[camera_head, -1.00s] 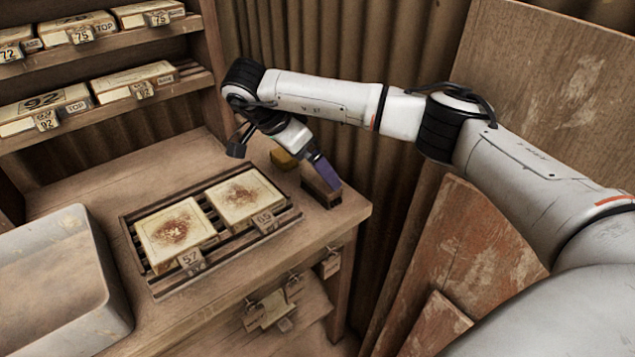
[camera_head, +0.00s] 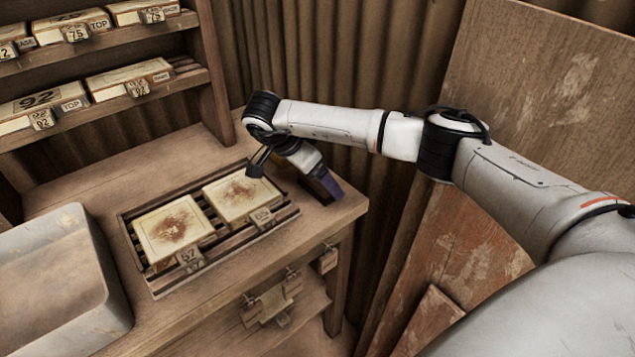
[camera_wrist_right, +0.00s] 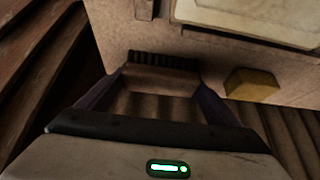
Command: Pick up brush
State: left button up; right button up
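The brush (camera_wrist_right: 162,80) is a brown wooden block with a row of dark bristles along its far edge in the right wrist view. It sits near the bench's right corner. My right gripper (camera_wrist_right: 160,86) is open, with one finger on each side of the brush; I cannot tell whether they touch it. In the head view, my right gripper (camera_head: 324,184) is low over that corner and hides most of the brush. My left gripper is not in view.
A yellow block (camera_wrist_right: 252,84) lies beside the brush. The rack (camera_head: 150,277) holds two tiles, close to my right wrist. A grey tub (camera_head: 112,290) stands at the left, and shelves of labelled boxes rise behind. Boards (camera_head: 545,110) lean at the right.

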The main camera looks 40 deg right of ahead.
jog(key=shift+c, duration=0.8)
jog(key=shift+r+p, duration=0.4)
jog(key=shift+r, duration=0.05)
notch_tip(320, 180, up, 8)
jog(key=p, duration=0.6)
jog(key=shift+r, duration=0.6)
